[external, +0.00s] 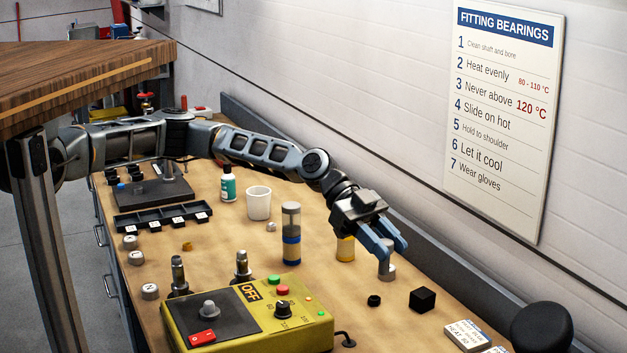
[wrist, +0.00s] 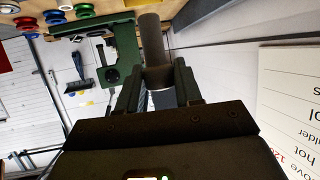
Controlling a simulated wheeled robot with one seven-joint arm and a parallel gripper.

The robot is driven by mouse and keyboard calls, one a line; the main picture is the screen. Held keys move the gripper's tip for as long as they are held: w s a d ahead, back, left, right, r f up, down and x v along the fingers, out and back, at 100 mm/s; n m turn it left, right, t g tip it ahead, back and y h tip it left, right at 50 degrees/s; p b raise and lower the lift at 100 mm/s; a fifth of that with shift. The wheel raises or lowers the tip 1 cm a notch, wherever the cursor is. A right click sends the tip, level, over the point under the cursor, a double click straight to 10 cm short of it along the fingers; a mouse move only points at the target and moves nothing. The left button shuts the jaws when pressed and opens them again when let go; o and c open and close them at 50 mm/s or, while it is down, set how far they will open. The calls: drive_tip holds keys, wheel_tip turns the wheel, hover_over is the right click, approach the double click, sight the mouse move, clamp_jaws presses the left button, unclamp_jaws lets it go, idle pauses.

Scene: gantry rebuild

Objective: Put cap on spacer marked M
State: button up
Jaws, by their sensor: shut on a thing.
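My gripper (external: 388,240) has its blue fingers shut on a plain grey cylinder (external: 386,268), over the right part of the bench. In the wrist view the cylinder (wrist: 153,45) sits between the fingers (wrist: 158,80) and sticks out past their tips. I cannot tell whether its lower end touches the bench. Several short grey round pieces with white marked tops (external: 150,291) stand along the left bench edge; their letters are too small to read surely. A small black round piece (external: 374,300) lies in front of my gripper. I cannot tell which piece is the cap.
A yellow control box (external: 250,318) is at the front. A white cup (external: 258,203), green bottle (external: 228,184) and black tray (external: 160,216) stand farther back.

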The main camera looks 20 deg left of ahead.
drive_tip(key=w+d+r+n+t+h+p, duration=0.1)
drive_tip(key=w+d+r+n+t, duration=0.15)
drive_tip(key=r, duration=0.45)
drive_tip(key=w+d+r+n+t+h, duration=0.1)
drive_tip(key=w+d+r+n+t, duration=0.2)
drive_tip(key=r, duration=0.4)
drive_tip(key=shift+w+a+n+t+p, duration=0.6)
drive_tip(key=shift+w+n+t, duration=1.55)
drive_tip(key=shift+w+t, duration=0.45)
drive_tip(key=a+f+n+t+y+p, duration=0.1)
drive_tip(key=a+f+t, duration=0.15)
drive_tip(key=f, duration=1.15)
drive_tip(key=shift+g, duration=0.3)
drive_tip(key=w+a+f+p, duration=0.1)
drive_tip(key=w+a+f, duration=0.1)
drive_tip(key=w+f, duration=0.1)
drive_tip(key=w+a+f, duration=0.1)
drive_tip(key=w+f, duration=0.3)
drive_tip(key=w+a+f+p, duration=0.1)
drive_tip(key=w+a+f, duration=0.1)
drive_tip(key=w+f, duration=0.1)
drive_tip(key=shift+w+a+f+p, duration=0.15)
drive_tip(key=shift+w+f+p, duration=0.05)
drive_tip(key=shift+w, duration=0.2)
drive_tip(key=shift+w+a+f+p, duration=0.15)
drive_tip(key=shift+w, duration=0.2)
drive_tip(key=shift+f, duration=0.4)
